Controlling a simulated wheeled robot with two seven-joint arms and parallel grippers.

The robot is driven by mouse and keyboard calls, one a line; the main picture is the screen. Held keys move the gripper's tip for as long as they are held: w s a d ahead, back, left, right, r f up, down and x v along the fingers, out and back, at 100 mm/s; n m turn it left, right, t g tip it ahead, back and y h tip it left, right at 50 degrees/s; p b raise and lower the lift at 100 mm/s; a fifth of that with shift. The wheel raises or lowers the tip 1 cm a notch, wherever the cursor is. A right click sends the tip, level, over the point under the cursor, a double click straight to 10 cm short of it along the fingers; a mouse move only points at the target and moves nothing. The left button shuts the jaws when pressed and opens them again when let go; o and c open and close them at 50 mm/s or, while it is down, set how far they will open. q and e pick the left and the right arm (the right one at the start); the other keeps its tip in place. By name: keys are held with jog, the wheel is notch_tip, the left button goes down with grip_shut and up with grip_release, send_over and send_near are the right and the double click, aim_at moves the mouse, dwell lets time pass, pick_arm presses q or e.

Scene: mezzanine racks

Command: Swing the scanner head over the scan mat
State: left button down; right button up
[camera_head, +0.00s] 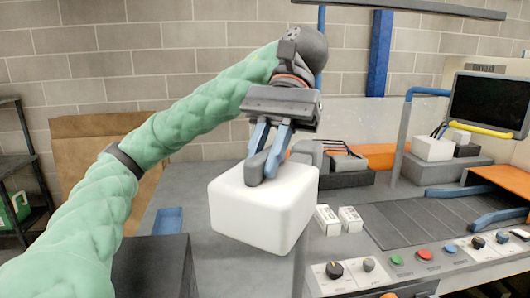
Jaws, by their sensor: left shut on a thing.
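A large white rounded block (258,215), which looks like the scanner head, is at the middle of the view above the grey bench. My left gripper (265,168) reaches down onto its top from above. The blue fingers with grey tips are shut close together at the block's top, and what lies between them is hidden. A dark, ribbed flat panel (425,222), which looks like the scan mat, lies on the bench to the right of the block, apart from it. My right gripper is out of view.
Two small white boxes (338,219) stand between block and panel. A control strip with knobs and coloured buttons (420,258) runs along the front. A monitor (490,103) and an orange surface (500,180) are at right. A blue tray (167,221) lies at left.

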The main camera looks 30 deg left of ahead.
pick_arm(q)
jog(key=c, duration=1.3)
grip_release()
jog(key=shift+w+r, duration=0.1)
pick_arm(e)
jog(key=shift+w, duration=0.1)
pick_arm(q)
jog(key=shift+w+r, duration=0.4)
jog(key=shift+r, duration=0.05)
jog(key=shift+v, duration=0.95)
jog(key=shift+p+v, duration=0.55)
jog(key=shift+v, duration=0.35)
jog(key=shift+p+v, duration=0.5)
jog(key=shift+v, duration=0.5)
jog(key=shift+w+a+r, duration=0.1)
jog(key=shift+w+r, duration=0.1)
jog(key=shift+w, duration=0.05)
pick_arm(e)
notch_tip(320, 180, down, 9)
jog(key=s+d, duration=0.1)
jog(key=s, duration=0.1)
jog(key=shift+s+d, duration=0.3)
pick_arm(q)
jog(key=shift+f, duration=0.1)
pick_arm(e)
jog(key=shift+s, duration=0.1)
